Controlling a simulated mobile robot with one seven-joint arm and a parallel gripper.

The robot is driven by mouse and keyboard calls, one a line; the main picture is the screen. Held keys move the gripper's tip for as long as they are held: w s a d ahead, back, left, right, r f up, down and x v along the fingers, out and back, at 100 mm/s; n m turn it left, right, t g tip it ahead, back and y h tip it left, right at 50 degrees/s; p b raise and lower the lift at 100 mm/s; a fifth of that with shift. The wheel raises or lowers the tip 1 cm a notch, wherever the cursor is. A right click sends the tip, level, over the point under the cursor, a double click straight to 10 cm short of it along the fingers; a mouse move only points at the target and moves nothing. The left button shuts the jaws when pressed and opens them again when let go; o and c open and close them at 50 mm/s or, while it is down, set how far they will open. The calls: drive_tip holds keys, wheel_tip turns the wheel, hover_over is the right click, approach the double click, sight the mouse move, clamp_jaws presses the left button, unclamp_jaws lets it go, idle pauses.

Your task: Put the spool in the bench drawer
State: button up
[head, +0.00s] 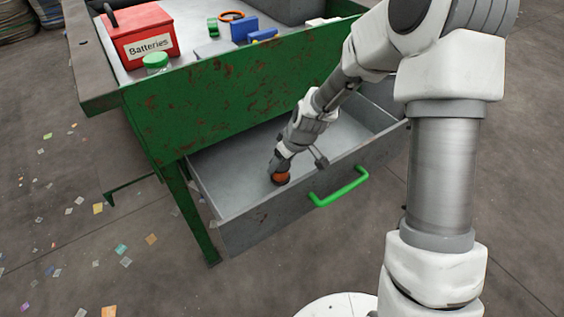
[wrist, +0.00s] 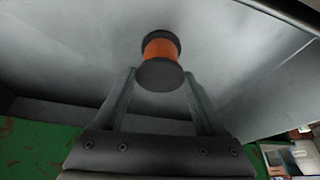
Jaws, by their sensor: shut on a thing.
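The spool (wrist: 161,48) has an orange middle and dark flanges. In the wrist view it sits between the tips of my gripper (wrist: 160,75), which is shut on it. In the head view the spool (head: 281,179) is low inside the open bench drawer (head: 240,222), under my gripper (head: 279,166). The drawer is grey with a green handle (head: 339,187) and is pulled out from the green bench. I cannot tell whether the spool touches the drawer floor. My gripper partly hides the spool in the head view.
The rusty green bench (head: 235,100) stands behind the drawer. On its top are a red Batteries box (head: 141,38), a green-capped jar (head: 156,62), an orange ring (head: 231,16) and blue blocks (head: 243,28). The drawer floor around the spool looks clear. Scraps litter the ground at left.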

drive_tip(key=shift+f, duration=0.2)
drive_tip(key=o, duration=1.3)
drive_tip(key=shift+r, duration=0.1)
drive_tip(key=p+v, duration=0.3)
drive_tip(key=v, duration=0.9)
drive_tip(key=shift+r+p, duration=0.2)
drive_tip(key=shift+p, duration=0.15)
